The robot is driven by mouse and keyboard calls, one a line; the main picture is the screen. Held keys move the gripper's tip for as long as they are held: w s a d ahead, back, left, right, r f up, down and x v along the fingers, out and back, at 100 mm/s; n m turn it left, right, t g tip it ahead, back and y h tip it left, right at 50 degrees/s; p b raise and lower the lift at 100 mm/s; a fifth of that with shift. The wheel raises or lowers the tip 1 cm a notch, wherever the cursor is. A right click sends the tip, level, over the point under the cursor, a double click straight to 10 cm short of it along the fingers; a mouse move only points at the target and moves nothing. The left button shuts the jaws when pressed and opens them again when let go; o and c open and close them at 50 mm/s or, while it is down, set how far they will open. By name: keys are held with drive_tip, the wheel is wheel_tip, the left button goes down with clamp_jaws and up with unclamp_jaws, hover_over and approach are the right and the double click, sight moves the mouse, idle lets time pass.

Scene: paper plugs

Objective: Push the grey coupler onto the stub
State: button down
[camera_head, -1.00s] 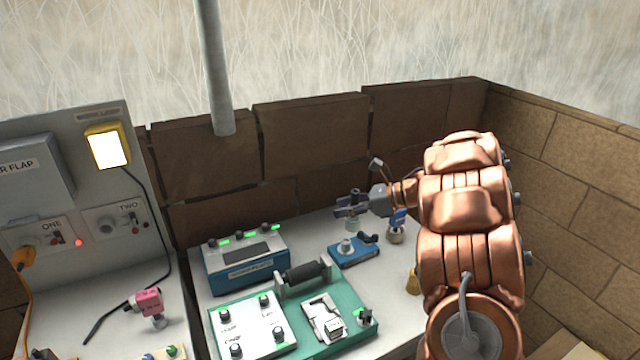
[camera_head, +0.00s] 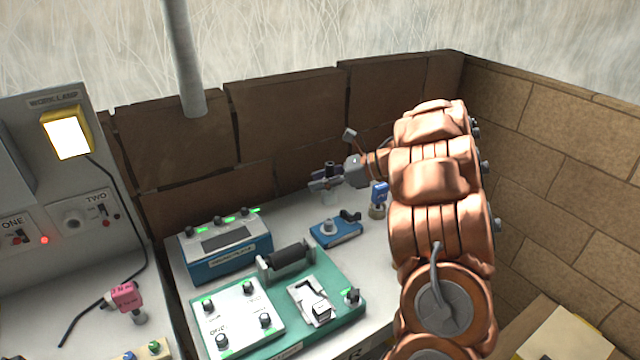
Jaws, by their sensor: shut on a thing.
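My gripper (camera_head: 325,183) is near the back wall, right of the middle of the picture. It is shut on a small pale grey piece (camera_head: 330,198), which looks like the grey coupler and is partly hidden by the fingers. A blue block (camera_head: 345,236) lies on the bench in front of and below it. A short grey upright piece on the block looks like the stub (camera_head: 328,228), with a black lever (camera_head: 350,216) beside it. The held piece appears above and apart from the stub; its exact height and alignment cannot be told.
A blue box with green lights (camera_head: 225,250) stands left. A green board (camera_head: 335,285) carries a black roller and a white panel. A blue-tagged item (camera_head: 379,192) stands close right of my gripper. A pink plug (camera_head: 126,298) is far left. Brown walls close the back and right.

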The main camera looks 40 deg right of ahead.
wheel_tip(320, 180, down, 6)
drive_tip(key=b, duration=0.7)
drive_tip(key=shift+r+b, duration=0.1)
drive_tip(key=shift+b, duration=1.9)
idle(0.9)
drive_tip(key=shift+f+b, duration=2.15)
drive_tip(key=shift+b, duration=0.8)
idle(0.7)
drive_tip(key=c, duration=0.6)
unclamp_jaws()
